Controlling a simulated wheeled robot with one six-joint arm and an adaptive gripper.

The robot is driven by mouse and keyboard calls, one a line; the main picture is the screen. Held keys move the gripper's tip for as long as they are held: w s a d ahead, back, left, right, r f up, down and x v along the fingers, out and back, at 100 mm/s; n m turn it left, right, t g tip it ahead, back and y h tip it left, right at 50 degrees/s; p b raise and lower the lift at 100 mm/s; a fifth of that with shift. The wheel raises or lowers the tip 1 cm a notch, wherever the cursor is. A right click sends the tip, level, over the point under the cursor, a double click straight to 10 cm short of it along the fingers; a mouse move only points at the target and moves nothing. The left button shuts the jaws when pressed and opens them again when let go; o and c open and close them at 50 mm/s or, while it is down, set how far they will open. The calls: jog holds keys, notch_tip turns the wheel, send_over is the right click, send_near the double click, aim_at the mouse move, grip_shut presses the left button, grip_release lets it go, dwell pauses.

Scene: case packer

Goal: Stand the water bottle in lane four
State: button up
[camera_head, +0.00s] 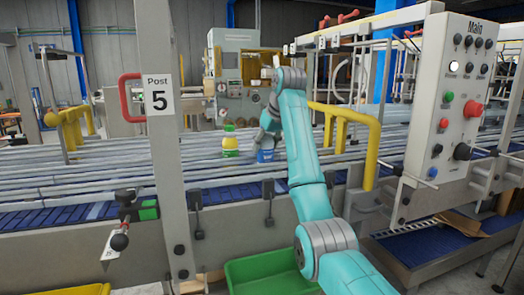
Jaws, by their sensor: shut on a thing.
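A small bottle with a blue label (265,156), which looks like the water bottle, is at the conveyor lanes (180,158) near the middle of the view. My gripper (267,143) is above it and shut on its upper part. The bottle looks upright; its top is hidden by the gripper. I cannot tell whether its base touches the lane, or which lane is number four. A yellow and green bottle (230,146) stands just to the left, apart from the held one.
A grey post marked 5 (160,190) rises in front of the lanes on the left. Yellow guard rails (372,150) and a control panel (455,100) stand on the right. A green bin (260,275) is below the front edge. The lanes left of the yellow bottle look clear.

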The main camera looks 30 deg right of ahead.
jog(key=shift+d+f, duration=0.1)
jog(key=shift+f, duration=0.85)
jog(key=o, duration=1.4)
